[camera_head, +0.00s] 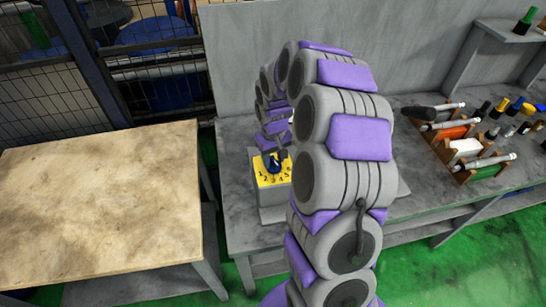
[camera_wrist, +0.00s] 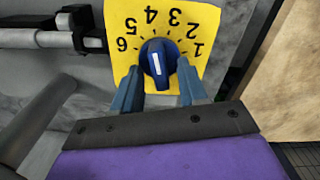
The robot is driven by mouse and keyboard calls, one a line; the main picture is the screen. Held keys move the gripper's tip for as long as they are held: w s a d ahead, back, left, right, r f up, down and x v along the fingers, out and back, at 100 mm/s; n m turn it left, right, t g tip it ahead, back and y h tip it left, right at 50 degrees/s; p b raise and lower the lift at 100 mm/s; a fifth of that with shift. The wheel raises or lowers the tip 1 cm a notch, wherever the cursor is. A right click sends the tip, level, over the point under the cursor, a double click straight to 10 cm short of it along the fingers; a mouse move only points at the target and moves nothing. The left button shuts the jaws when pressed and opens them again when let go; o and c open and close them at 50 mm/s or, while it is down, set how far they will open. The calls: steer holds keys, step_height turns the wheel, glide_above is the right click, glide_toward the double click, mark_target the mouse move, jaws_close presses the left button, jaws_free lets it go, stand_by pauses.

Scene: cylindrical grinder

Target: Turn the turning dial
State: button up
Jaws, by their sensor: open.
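The turning dial (camera_wrist: 158,62) is a round blue knob with a white pointer line, set on a yellow plate (camera_wrist: 118,14) marked with black numbers 1 to 6. In the wrist view the numbers appear upside down. My gripper (camera_wrist: 160,84) is open, with one blue-grey finger at the left and one at the right of the dial's lower part. I cannot tell whether either finger touches it. In the head view the dial (camera_head: 273,165) and the yellow plate (camera_head: 265,181) sit on a grey box, partly hidden by my arm.
The grey box (camera_head: 272,213) stands on a grey workbench (camera_head: 236,141) with a panel (camera_head: 239,58) behind. A wooden-topped table (camera_head: 95,205) is at the left. Tool holders (camera_head: 466,148) with several tools stand on the bench at the right. A wire fence is at the back left.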

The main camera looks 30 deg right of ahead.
mark_target(273, 159)
step_height(273, 159, up, 17)
steer(key=p, duration=0.3)
steer(key=shift+a+r, duration=0.1)
steer(key=shift+r, duration=0.05)
steer(key=s+a+r+n, duration=0.1)
steer(key=s+a+r, duration=0.2)
steer(key=s+a, duration=0.85)
steer(key=s+a+f+g, duration=0.1)
steer(key=s, duration=0.9)
steer(key=s+a+f, duration=0.1)
steer(key=s+f, duration=0.1)
steer(key=s, duration=0.9)
steer(key=shift+s+a+m+g, duration=0.15)
steer(key=shift+a+m+g, duration=0.1)
steer(key=shift+m+g, duration=0.15)
stand_by(0.3)
